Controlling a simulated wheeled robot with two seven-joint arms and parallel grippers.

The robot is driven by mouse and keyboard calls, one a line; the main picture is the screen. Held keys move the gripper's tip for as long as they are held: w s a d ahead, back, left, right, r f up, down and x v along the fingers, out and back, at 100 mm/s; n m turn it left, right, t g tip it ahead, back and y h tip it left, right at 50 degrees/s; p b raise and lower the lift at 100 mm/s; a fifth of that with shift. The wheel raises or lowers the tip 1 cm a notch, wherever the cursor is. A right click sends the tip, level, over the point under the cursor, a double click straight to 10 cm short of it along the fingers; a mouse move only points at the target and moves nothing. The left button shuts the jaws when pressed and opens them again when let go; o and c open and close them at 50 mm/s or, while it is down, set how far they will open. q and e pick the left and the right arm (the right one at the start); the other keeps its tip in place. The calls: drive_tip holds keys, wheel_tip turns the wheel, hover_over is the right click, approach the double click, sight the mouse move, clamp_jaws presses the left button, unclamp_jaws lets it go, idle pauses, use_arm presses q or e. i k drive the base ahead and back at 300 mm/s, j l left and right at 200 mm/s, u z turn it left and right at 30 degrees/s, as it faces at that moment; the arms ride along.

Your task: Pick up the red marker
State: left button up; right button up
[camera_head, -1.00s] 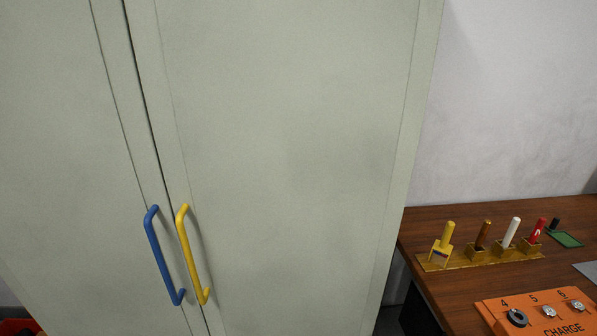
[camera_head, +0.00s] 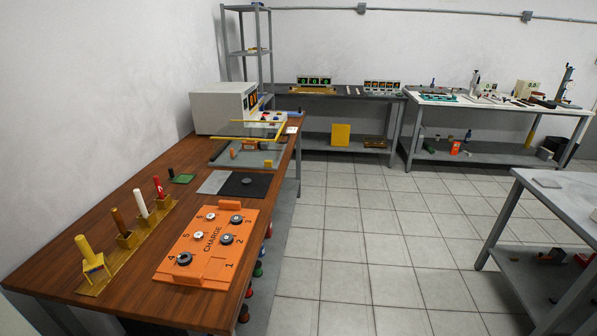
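The red marker (camera_head: 159,188) stands upright in the far end holder of a brass-coloured rack on the wooden bench at left. Next to it in the same rack (camera_head: 107,272) stand a white marker (camera_head: 142,203), a brown marker (camera_head: 118,220) and a yellow marker (camera_head: 86,249). The lower end of the red marker is hidden in its holder. Neither of my grippers shows in the head view.
An orange CHARGE panel (camera_head: 247,219) with round parts lies right of the rack on the wooden bench (camera_head: 60,236). A green pad (camera_head: 182,179) and a black mat (camera_head: 245,186) lie beyond. Tiled floor (camera_head: 345,250) is open right of the bench; a grey table (camera_head: 560,205) stands at far right.

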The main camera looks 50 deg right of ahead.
sight(158, 183)
drive_tip(key=z, duration=1.3)
drive_tip(key=j+u, duration=0.3)
drive_tip(key=j, duration=0.5)
